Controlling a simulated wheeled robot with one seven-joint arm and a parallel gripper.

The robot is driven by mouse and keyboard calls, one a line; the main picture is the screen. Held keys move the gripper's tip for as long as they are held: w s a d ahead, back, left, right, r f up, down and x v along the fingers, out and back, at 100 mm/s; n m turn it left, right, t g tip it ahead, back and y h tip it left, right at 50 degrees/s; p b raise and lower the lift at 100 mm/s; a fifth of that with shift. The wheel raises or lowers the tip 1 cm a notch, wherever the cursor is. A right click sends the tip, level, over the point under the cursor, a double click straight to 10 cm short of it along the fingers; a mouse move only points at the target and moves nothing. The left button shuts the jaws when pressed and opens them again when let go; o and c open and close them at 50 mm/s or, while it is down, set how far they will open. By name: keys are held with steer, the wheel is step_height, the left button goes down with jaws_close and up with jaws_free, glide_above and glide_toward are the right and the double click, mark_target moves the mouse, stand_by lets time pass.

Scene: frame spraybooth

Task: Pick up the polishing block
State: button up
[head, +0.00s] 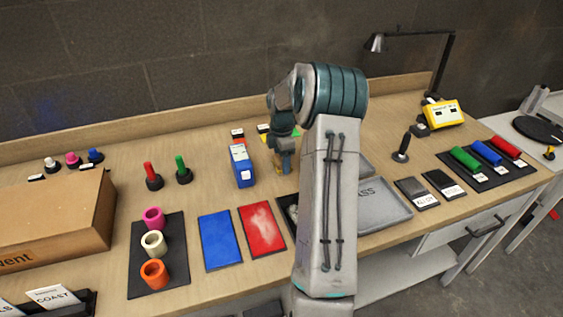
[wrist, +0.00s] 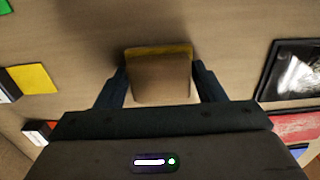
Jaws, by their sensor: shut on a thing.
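The polishing block looks like a tan-brown block (wrist: 160,80) with a yellow band along its far edge in the wrist view. My gripper (wrist: 162,82) is shut on it, one dark finger against each side. In the head view my gripper (head: 283,158) points down over the table behind my arm. Only a small part of the block shows there, so I cannot tell whether it touches the table.
A blue box (head: 243,167) stands just left of my gripper. Blue (head: 220,240) and red (head: 262,229) panels lie nearer the front. A grey tray (head: 385,213) is partly hidden by my arm. A dark upright handle (head: 403,146) stands at right.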

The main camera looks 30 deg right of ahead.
steer(key=shift+r, duration=0.55)
steer(key=r, duration=0.3)
steer(key=shift+s+d+r, duration=0.25)
steer(key=shift+s+d, duration=0.05)
steer(key=shift+d, duration=0.1)
steer(key=s+d+r+b, duration=0.1)
steer(key=s+d+r, duration=0.5)
steer(key=s+d, duration=0.1)
steer(key=shift+d+r, duration=0.2)
steer(key=shift+d, duration=0.35)
steer(key=shift+o, duration=0.6)
steer(key=shift+a, duration=0.1)
